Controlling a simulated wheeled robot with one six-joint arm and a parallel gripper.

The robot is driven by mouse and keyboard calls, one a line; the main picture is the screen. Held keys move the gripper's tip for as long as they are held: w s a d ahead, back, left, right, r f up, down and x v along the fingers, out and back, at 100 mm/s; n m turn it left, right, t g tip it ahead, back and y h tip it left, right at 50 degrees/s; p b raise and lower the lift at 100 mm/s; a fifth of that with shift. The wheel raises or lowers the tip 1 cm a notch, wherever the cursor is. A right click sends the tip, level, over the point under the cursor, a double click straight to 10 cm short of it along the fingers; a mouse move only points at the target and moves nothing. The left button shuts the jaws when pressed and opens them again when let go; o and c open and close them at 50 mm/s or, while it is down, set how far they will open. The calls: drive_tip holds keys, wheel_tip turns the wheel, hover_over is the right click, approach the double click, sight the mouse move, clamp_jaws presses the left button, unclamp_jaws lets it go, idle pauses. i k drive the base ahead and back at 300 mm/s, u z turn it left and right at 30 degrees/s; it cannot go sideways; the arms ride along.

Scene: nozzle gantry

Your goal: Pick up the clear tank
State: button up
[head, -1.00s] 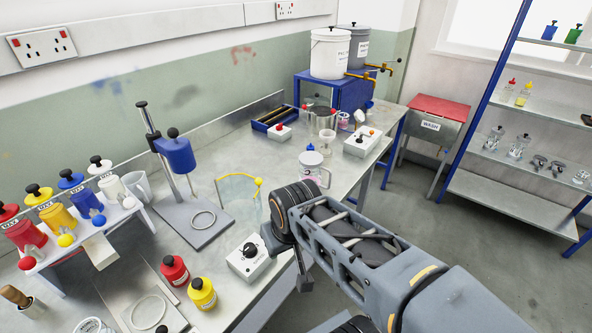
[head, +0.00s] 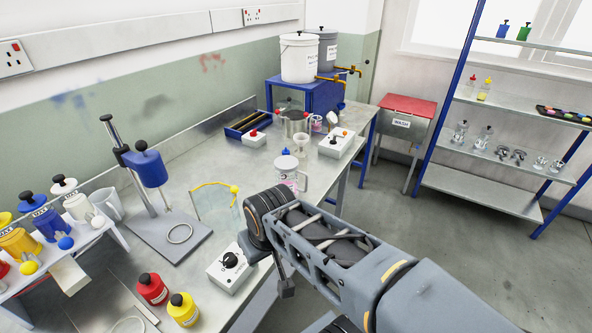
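Two small clear vessels with dark tops, a left one (head: 460,132) and a right one (head: 483,139), stand on a middle shelf of the rack at the right. A clear lidded container with a handle (head: 288,174) stands on the bench just beyond my arm. I cannot tell which of these is the clear tank. My arm crosses the lower right over the bench's front edge. A small dark part of it hangs below the arm, but no gripper fingers can be made out. No vessel is seen held.
The blue-framed rack (head: 443,105) stands across open floor. The bench (head: 205,180) carries a stand with a blue tank (head: 147,166), a switch box (head: 230,266), red (head: 152,289) and yellow (head: 184,309) bottles. A red-topped wash bin (head: 401,122) stands beyond the bench.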

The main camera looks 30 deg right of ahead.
sight(287, 171)
drive_tip(key=u, duration=3.3)
drive_tip(key=k, duration=1.55)
drive_tip(key=z, duration=0.65)
